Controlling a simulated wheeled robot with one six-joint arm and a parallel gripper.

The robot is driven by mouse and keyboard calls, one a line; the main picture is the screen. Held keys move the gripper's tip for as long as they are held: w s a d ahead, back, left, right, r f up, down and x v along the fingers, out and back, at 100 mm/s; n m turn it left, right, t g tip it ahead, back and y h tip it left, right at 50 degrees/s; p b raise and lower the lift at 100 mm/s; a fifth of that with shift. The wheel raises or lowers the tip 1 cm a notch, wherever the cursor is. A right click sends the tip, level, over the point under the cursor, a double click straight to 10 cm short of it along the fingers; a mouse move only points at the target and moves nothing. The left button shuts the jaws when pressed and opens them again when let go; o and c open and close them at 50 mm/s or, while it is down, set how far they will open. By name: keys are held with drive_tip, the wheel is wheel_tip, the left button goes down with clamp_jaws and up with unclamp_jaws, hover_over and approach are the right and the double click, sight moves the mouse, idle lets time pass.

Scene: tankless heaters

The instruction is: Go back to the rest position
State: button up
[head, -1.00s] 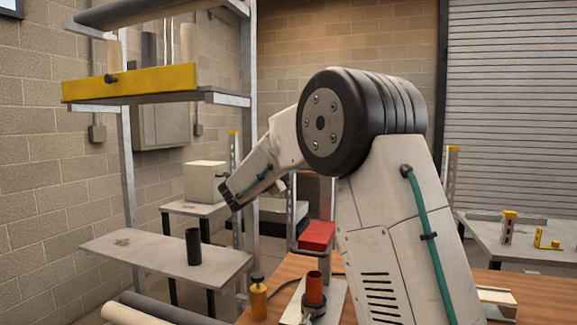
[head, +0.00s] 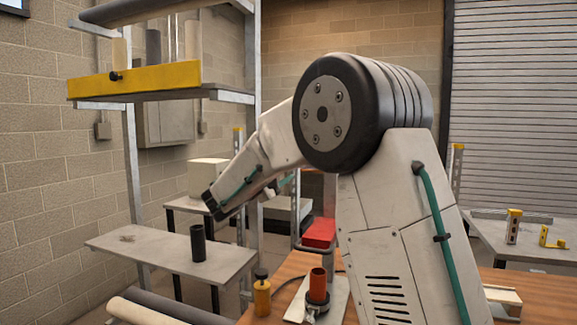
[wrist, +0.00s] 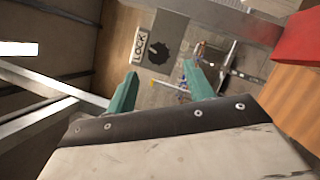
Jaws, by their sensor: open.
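My gripper (wrist: 158,90) shows in the wrist view as two teal fingers set well apart, with nothing between them. In the head view my arm bends over at the big black joint and slopes down to the left. Its lower end hangs above and beside the grey shelf (head: 120,250); the fingers are mostly hidden there. A black cylinder (head: 198,244) stands upright on that shelf, apart from the arm.
The wooden bench (head: 540,298) holds a red cylinder (head: 317,285) in a dark clamp, a yellow bottle (head: 262,297) and a red block (head: 319,232). A metal rack (head: 132,180) with a yellow-edged shelf (head: 135,82) stands left. A grey table (head: 490,235) is at right.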

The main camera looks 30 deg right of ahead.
drive_tip(key=shift+v, duration=0.75)
drive_tip(key=s+f+m+g+y, duration=0.2)
drive_tip(key=s+f+y, duration=0.1)
drive_tip(key=s, duration=0.6)
drive_tip(key=s+f+m+g+y, duration=0.2)
drive_tip(key=s+y, duration=0.1)
drive_tip(key=s, duration=0.6)
drive_tip(key=s+f+m+g+y, duration=0.2)
drive_tip(key=s+f+y, duration=0.1)
drive_tip(key=s, duration=0.6)
drive_tip(key=s+a+f+m+y, duration=0.1)
drive_tip(key=s+a+f+y, duration=0.3)
drive_tip(key=s+a, duration=0.3)
drive_tip(key=s+a+f+m+t+y, duration=0.1)
drive_tip(key=s+a+f+m+y, duration=0.1)
drive_tip(key=s+a+f+y, duration=0.3)
drive_tip(key=s+a+y, duration=0.1)
drive_tip(key=s+a, duration=0.1)
drive_tip(key=s, duration=0.1)
drive_tip(key=shift+s+f+y, duration=0.3)
drive_tip(key=shift+s+f, duration=0.05)
drive_tip(key=shift+s, duration=0.05)
